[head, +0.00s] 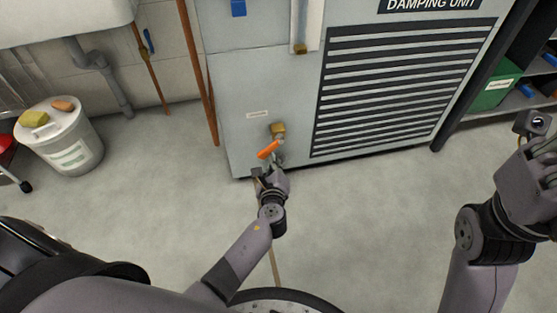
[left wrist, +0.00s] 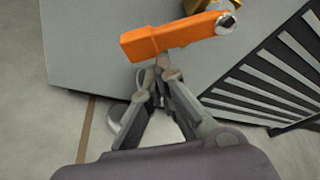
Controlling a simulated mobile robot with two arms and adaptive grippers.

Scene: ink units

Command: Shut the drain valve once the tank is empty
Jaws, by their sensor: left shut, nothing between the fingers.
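The drain valve sits low on the front of the grey damping unit (head: 235,85), with a brass body (head: 278,129) and an orange lever handle (head: 268,149). In the left wrist view the orange handle (left wrist: 170,38) lies nearly level, tilted slightly up to the right, with a metal nut at its right end. My left gripper (head: 262,172) is shut and empty just below the handle. Its fingertips (left wrist: 165,72) are close under it; I cannot tell whether they touch. My right arm (head: 525,190) is at the right edge; its fingers are not clear. The tank's inside is not visible.
A white strip (head: 308,25) with a brass fitting (head: 300,48) runs down the unit. A white bucket (head: 72,150) stands at the left. A shelf with a green box (head: 493,90) is at the right. The floor between is mostly clear.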

